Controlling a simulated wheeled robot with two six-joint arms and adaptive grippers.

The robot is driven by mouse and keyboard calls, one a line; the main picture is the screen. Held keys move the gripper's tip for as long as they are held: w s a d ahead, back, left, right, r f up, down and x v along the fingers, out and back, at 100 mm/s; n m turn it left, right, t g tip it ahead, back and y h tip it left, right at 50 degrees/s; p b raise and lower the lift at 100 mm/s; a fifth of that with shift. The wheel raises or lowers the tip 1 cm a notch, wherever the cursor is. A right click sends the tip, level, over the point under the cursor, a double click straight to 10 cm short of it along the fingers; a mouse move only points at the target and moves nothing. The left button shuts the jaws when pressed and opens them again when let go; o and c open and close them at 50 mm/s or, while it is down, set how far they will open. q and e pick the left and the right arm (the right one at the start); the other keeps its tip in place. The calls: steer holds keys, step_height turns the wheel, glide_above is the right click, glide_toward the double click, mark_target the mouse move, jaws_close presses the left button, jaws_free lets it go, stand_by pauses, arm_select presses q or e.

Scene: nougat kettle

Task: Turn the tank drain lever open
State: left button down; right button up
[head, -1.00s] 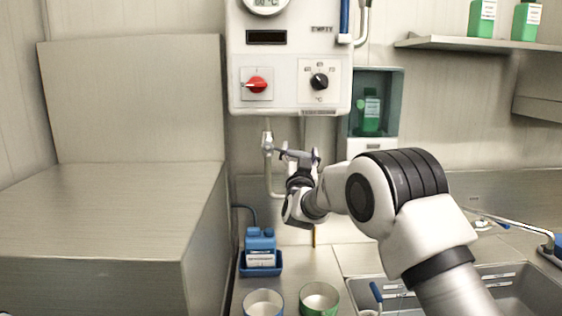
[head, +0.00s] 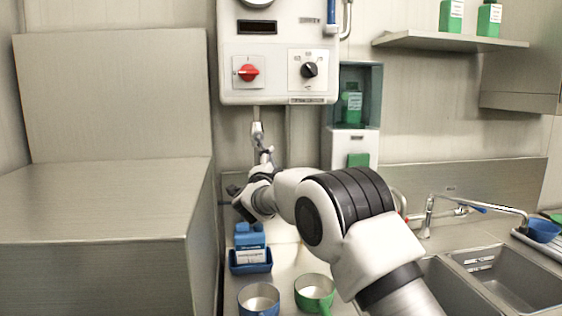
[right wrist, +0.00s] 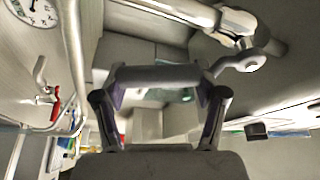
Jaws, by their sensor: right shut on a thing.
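The white tank control box (head: 278,75) hangs on the wall with a red switch and a black knob. Below it a metal drain pipe carries a valve with the drain lever (head: 264,148), which slants down and towards me. My right gripper (head: 265,162) is at the lever's free end, partly hidden by my own wrist. In the right wrist view the two fingers of the right gripper (right wrist: 160,95) close on the grey lever handle (right wrist: 160,73), with the pipe and valve body (right wrist: 245,55) beside it. My left gripper is out of view.
A blue bottle (head: 250,238) stands in a blue tray (head: 250,268) below the arm. A blue mug (head: 258,298) and a green mug (head: 314,292) stand in front. A steel block (head: 100,200) bounds the left; sinks (head: 490,275) lie right.

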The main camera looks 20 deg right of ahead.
steer(key=shift+w+a+f+m+g+y+p, duration=0.15)
steer(key=shift+a+m+g+p, duration=0.15)
steer(key=shift+a+m, duration=0.4)
steer(key=shift+w+a+m+g+y+p, duration=0.25)
steer(key=shift+a+m+p, duration=0.15)
steer(key=shift+m, duration=0.5)
steer(key=shift+w+a+f+m+g+y+p, duration=0.1)
steer(key=shift+a+m+g+p, duration=0.2)
steer(key=shift+a+m, duration=0.4)
steer(key=shift+d+r, duration=0.1)
steer(key=o, duration=1.7)
steer(key=shift+w, duration=0.15)
steer(key=shift+w+f, duration=0.15)
steer(key=shift+f, duration=0.15)
